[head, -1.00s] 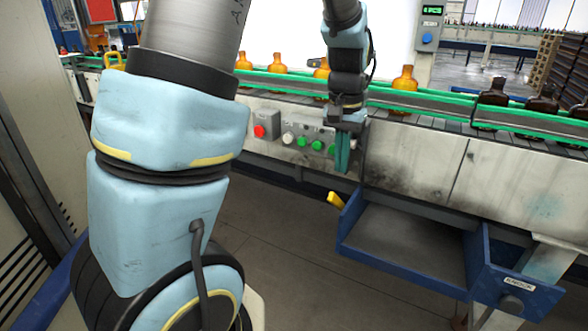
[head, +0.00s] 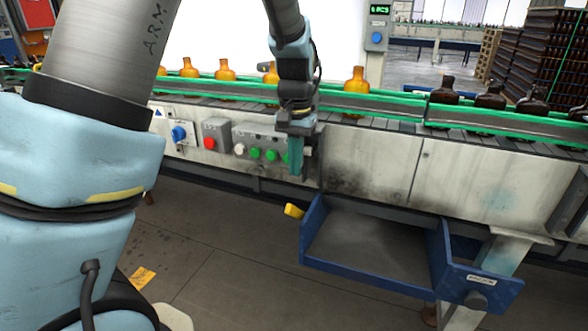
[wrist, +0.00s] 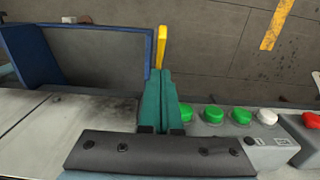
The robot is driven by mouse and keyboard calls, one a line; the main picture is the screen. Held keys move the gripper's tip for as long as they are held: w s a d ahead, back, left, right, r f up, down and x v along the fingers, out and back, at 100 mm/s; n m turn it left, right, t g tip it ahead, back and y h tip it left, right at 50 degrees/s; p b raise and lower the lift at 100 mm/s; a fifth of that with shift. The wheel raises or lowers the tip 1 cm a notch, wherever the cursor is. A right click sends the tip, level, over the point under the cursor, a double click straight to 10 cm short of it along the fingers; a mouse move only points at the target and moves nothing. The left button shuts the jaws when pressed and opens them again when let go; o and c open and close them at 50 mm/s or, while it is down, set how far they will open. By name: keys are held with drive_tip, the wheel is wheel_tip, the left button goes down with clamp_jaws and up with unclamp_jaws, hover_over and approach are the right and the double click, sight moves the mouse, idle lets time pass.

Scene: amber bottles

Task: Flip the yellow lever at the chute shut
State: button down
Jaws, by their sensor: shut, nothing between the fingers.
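In the wrist view the lever (wrist: 162,46) shows just beyond my fingertips, beside the corner of the blue tray (wrist: 98,27). My gripper (head: 295,172) points down in front of the conveyor's side, above the lever. Its teal fingers are shut together and empty. In the head view a gap shows between the fingertips and the lever. In the wrist view (wrist: 160,72) they nearly line up; touch cannot be told there.
A control panel with green buttons (head: 255,153) and a red button box (head: 216,136) is on the conveyor side, close to my fingers. Amber bottles (head: 356,80) stand on the conveyor behind green rails.

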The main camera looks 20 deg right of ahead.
wheel_tip(320, 180, down, 8)
drive_tip(key=shift+s+p, duration=0.1)
drive_tip(key=shift+p, duration=0.35)
drive_tip(key=shift+a, duration=0.1)
drive_tip(key=shift+f+b, duration=0.15)
drive_tip(key=shift+b, duration=0.15)
